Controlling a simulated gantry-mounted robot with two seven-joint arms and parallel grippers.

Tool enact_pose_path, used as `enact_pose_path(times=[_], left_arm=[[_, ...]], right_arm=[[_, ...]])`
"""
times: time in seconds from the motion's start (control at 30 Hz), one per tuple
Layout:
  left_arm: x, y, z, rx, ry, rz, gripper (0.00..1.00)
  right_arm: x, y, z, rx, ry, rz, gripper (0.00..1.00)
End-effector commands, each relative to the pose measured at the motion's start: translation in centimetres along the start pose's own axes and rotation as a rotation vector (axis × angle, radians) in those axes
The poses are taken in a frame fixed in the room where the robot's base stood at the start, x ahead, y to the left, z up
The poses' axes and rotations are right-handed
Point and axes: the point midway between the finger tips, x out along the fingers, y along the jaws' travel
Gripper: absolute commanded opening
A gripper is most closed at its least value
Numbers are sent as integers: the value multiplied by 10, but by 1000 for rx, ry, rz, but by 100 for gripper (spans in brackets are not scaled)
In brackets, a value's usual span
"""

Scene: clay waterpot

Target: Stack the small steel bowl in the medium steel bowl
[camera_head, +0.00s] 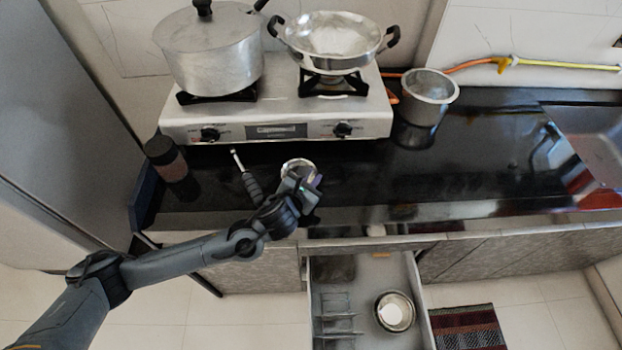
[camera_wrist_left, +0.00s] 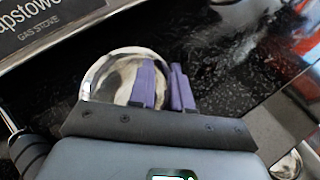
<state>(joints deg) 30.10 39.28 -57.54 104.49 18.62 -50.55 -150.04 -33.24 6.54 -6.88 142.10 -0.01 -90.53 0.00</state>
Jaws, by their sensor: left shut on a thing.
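A small steel bowl (camera_head: 297,167) is at the front part of the black counter, partly hidden behind my left gripper (camera_head: 312,183). In the left wrist view the bowl (camera_wrist_left: 112,78) has its shiny rim between the purple fingers of my left gripper (camera_wrist_left: 166,72), which is shut on it. I cannot tell whether the bowl touches the counter. A larger steel bowl (camera_head: 394,311), which looks like the medium one, lies in the open drawer below the counter. Part of it shows at the lower right of the left wrist view (camera_wrist_left: 286,165). My right gripper is in neither view.
The open drawer (camera_head: 366,264) also holds a wire rack (camera_head: 336,318) on its left. A gas stove (camera_head: 277,117) carries a lidded pot (camera_head: 208,52) and a two-handled pan (camera_head: 334,42). A steel pot (camera_head: 427,97) stands right of it. A dark jar (camera_head: 166,158) stands left.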

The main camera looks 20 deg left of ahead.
Motion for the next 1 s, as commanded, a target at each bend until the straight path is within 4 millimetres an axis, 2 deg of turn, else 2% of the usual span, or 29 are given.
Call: enact_pose_path(times=[0.37,0.4,0.57,1.0], left_arm=[[2,-1,-2,0,-2,0,0],[1,-1,-2,-1,-2,0,21],[1,-1,-2,0,-1,0,44],[-5,0,1,0,-2,0,44]], right_arm=[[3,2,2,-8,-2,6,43],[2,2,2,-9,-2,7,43],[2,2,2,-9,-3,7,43],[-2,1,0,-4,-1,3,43]])
